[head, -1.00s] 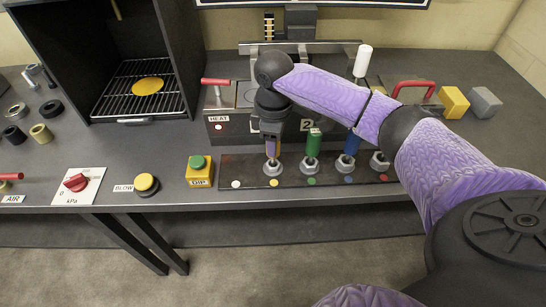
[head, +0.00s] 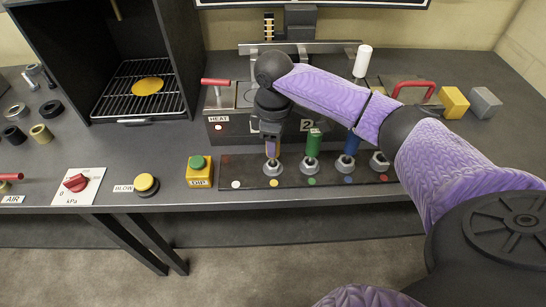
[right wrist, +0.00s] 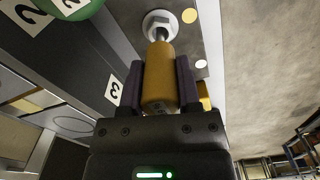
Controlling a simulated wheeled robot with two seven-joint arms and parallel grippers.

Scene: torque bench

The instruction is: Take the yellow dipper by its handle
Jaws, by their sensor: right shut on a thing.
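The yellow dipper (right wrist: 158,75) has a yellow-brown cylindrical handle, and its lower end sits in a metal socket. In the right wrist view my right gripper (right wrist: 160,85) has a finger on each side of the handle and is shut on it. In the head view the yellow dipper (head: 272,147) shows as a narrow strip below my right gripper (head: 271,135), above the socket (head: 272,168) by the yellow dot. The rest of it is hidden by my wrist. My left gripper is not in view.
A green dipper (head: 313,143) and a blue dipper (head: 351,145) stand in sockets to the right. The rack (head: 240,178) also has an empty socket (head: 379,160) by the red dot. A yellow box with a green button (head: 198,165) is to the left.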

